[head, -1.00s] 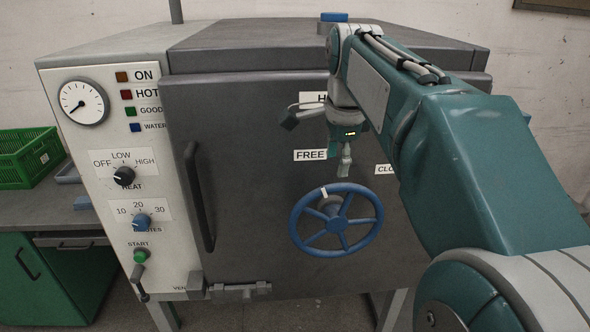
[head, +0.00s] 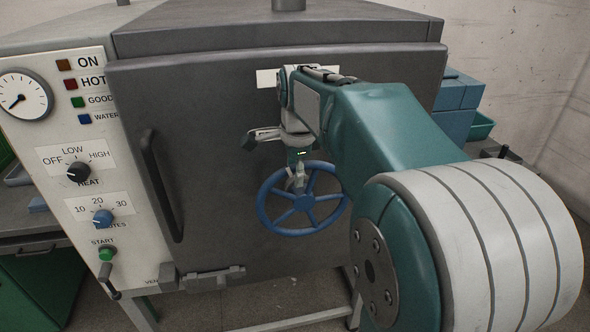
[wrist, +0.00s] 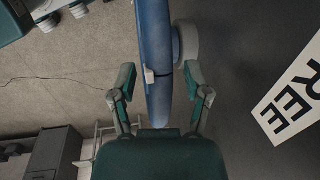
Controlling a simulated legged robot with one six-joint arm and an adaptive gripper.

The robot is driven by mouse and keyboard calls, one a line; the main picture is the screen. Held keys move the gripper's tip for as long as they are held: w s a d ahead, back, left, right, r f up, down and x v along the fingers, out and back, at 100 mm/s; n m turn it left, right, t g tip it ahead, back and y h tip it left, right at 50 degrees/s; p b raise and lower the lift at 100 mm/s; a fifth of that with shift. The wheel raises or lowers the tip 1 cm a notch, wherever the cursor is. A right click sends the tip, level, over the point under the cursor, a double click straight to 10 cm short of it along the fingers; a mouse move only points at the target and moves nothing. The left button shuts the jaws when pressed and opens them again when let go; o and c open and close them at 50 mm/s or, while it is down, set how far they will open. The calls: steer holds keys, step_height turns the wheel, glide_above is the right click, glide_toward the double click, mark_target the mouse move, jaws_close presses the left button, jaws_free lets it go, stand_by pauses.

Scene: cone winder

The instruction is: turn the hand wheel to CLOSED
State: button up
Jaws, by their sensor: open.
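The blue hand wheel (head: 271,224) is on the front of the dark door, below my gripper (head: 298,186). In the wrist view my gripper (wrist: 159,76) is open, with one finger on each side of the wheel's rim (wrist: 157,40). Gaps show between both fingers and the rim. A small white mark (wrist: 149,76) sits on the rim between the fingertips. The FREE label (wrist: 292,103) shows partly at the right of the wrist view. The CLOSED label is hidden behind my arm in the head view.
The dark door (head: 215,140) has a long vertical handle (head: 160,185) at left. A white control panel (head: 60,135) with gauge and knobs stands left of it. A latch (head: 210,278) is below. Blue boxes (head: 455,105) stand at the right.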

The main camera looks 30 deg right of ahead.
mark_target(328, 171)
jaws_close()
stand_by(0.3)
steer(key=shift+s+d+t+y, duration=0.15)
steer(key=shift+s+d+y, duration=0.05)
steer(key=shift+d+y, duration=0.45)
steer(key=shift+s+d+t+y, duration=0.15)
steer(key=shift+s+d+y, duration=0.05)
steer(key=shift+d+y, duration=0.45)
steer(key=d+y, duration=0.2)
steer(key=shift+s+f+m+t+y, duration=0.15)
steer(key=shift+s+m+t+y, duration=0.15)
steer(key=shift+t, duration=0.1)
steer(key=d+y, duration=0.1)
steer(key=d+f+t+y, duration=0.1)
steer(key=y, duration=0.1)
steer(key=shift+s+d, duration=0.1)
steer(key=shift+s, duration=0.25)
steer(key=shift+s+d+f+m+t+y, duration=0.25)
steer(key=shift+d+f+t+y, duration=0.35)
steer(key=shift+y, duration=0.6)
steer(key=shift+d+f, duration=0.1)
steer(key=shift+d, duration=0.05)
